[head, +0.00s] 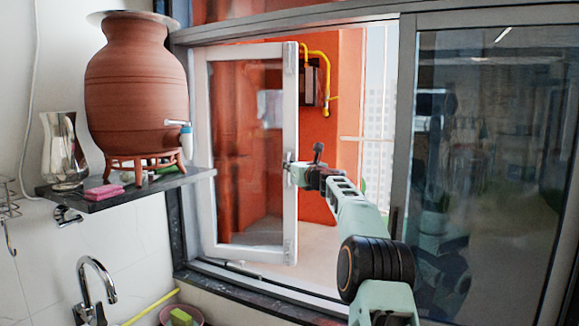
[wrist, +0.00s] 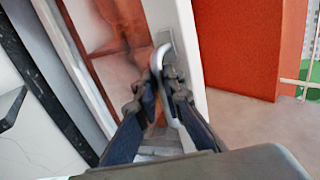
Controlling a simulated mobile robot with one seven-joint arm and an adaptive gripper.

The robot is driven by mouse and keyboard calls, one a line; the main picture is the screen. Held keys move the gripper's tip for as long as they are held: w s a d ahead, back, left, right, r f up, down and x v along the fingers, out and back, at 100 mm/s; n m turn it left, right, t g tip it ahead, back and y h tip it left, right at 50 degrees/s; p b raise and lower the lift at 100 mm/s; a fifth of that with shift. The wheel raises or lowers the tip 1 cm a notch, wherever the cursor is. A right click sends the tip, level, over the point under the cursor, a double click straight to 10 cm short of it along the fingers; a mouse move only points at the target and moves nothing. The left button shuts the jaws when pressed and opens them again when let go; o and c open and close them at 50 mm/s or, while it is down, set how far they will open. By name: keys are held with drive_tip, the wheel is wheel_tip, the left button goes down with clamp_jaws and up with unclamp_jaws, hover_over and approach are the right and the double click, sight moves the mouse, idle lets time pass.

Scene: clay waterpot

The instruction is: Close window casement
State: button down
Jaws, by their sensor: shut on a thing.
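The window casement (head: 290,220) is a white-framed glass sash, standing ajar at an angle in the left part of the window opening. Its handle (wrist: 161,54) is a pale metal lever on the casement's free edge. My gripper (head: 297,170) is at the handle, at mid-height of that edge. In the wrist view my gripper (wrist: 165,82) has its two dark fingers on either side of the handle, shut on it. The lower end of the handle is partly hidden by the fingers.
A clay waterpot (head: 135,85) stands on a dark shelf (head: 105,200) left of the window, beside a metal pitcher (head: 62,145) and a pink sponge (head: 104,192). A faucet (head: 95,280) is below. A dark sliding pane (head: 480,150) fills the right side.

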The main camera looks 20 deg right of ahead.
drive_tip(key=s+a+b, duration=0.6)
drive_tip(key=a+b, duration=0.3)
drive_tip(key=a, duration=0.1)
drive_tip(key=shift+f, duration=0.15)
drive_tip(key=shift+s, duration=0.1)
drive_tip(key=c, duration=2.4)
unclamp_jaws()
drive_tip(key=o, duration=0.4)
drive_tip(key=shift+s+a, duration=0.2)
drive_tip(key=shift+a, duration=0.05)
drive_tip(key=shift+c, duration=0.2)
drive_tip(key=shift+d, duration=0.15)
drive_tip(key=shift+d, duration=0.1)
